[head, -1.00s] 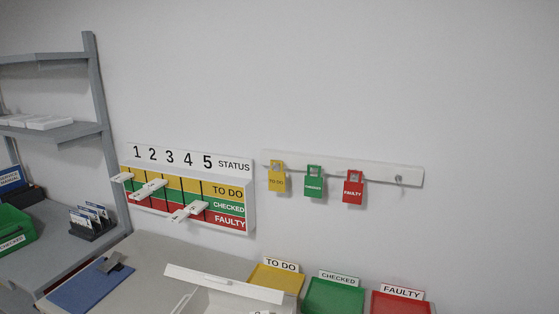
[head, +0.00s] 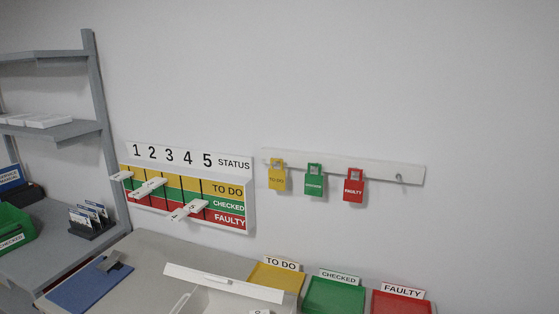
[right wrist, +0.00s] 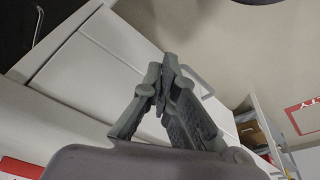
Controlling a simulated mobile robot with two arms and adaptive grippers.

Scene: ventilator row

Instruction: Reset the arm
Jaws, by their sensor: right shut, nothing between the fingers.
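My right gripper (right wrist: 165,75) shows in the right wrist view, shut and empty, its fingertips together. White drawer or cabinet fronts (right wrist: 95,65) lie behind it. Neither arm shows in the head view, and my left gripper is out of view.
In the head view a status board (head: 187,185) and a rail (head: 405,172) with yellow, green and red tags hang on the wall. Below are a yellow tray (head: 275,278), a green tray (head: 333,295), a red tray (head: 400,303) and a white box (head: 223,283). A grey shelf (head: 50,133) stands left.

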